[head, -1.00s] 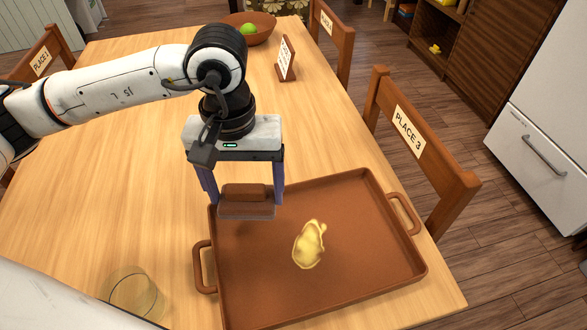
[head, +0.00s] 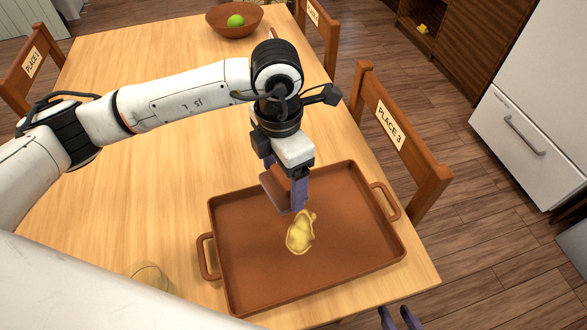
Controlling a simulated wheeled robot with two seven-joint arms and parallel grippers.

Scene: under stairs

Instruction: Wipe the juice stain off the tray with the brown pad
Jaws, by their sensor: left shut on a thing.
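The brown tray (head: 345,270) lies on the wooden table, with a handle at each short side. A yellow juice stain (head: 299,238) is near the middle of its floor. My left gripper (head: 288,193) is shut on the brown pad (head: 274,192), which is turned and tilted to the view. The pad is over the far part of the tray, just beyond the stain; I cannot tell whether it touches the tray. Part of the pad is hidden by a finger. Only the fingertips of my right gripper (head: 399,316) show at the bottom edge, apart and empty, off the table's near right corner.
A clear glass (head: 150,276) stands left of the tray, partly hidden by my arm. A brown bowl (head: 222,24) with a green fruit (head: 235,21) is at the far end. The chair marked PLACE 3 (head: 392,125) stands close to the table's right side. The table's left middle is clear.

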